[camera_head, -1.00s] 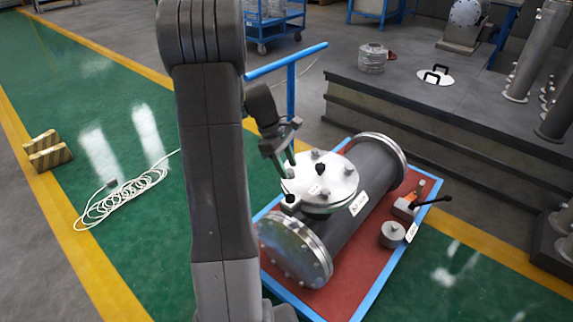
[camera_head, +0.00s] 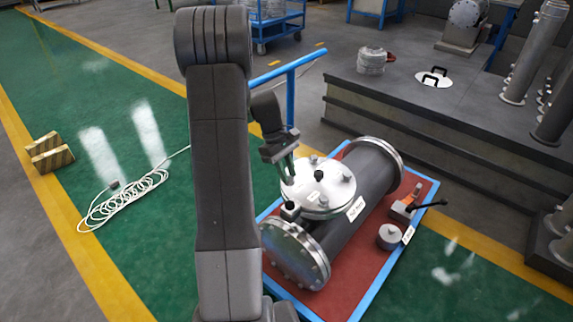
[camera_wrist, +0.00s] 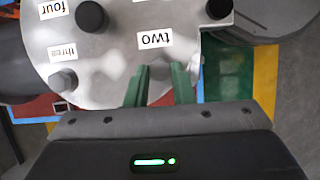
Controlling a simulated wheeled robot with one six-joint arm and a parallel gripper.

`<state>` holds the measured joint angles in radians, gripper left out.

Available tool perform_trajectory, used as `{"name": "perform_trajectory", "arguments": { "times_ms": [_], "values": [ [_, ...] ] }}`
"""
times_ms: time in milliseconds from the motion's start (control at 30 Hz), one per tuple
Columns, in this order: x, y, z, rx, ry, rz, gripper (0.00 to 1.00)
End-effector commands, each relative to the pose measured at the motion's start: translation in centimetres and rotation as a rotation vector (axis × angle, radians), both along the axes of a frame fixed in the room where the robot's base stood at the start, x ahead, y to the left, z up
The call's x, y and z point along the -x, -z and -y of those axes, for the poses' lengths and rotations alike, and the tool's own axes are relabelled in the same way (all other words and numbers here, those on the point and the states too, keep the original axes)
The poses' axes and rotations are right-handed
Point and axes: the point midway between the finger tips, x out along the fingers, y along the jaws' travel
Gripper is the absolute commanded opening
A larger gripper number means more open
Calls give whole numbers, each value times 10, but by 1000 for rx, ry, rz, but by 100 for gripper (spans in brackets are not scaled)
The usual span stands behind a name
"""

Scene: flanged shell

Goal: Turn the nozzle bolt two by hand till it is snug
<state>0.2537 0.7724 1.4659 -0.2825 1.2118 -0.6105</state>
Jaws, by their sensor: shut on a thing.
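My gripper (camera_head: 288,181) is at the cover's left edge, pointing down. In the wrist view its two green fingers (camera_wrist: 162,72) stand beside the label "two" (camera_wrist: 155,40), shut on nozzle bolt two. The bolt itself is mostly hidden between the fingers. The bolt by label "three" (camera_wrist: 63,79) and the dark knob by label "four" (camera_wrist: 91,16) stand clear of the fingers.
The shell lies on a red, blue-edged platform (camera_head: 345,290). A grey cylindrical part (camera_head: 389,236) and a tool with a black handle (camera_head: 428,205) lie at its right. A blue rail (camera_head: 291,95) stands behind my gripper. A coiled white cable (camera_head: 125,195) lies on the green floor.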

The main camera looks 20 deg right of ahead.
Motion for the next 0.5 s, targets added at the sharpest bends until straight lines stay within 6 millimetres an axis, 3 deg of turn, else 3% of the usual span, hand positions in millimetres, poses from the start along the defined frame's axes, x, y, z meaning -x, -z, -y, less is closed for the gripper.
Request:
{"name": "perform_trajectory", "arguments": {
  "times_ms": [500],
  "values": [
    [-2, -4, 5, 2, 391, 3, 0]
  ]
}}
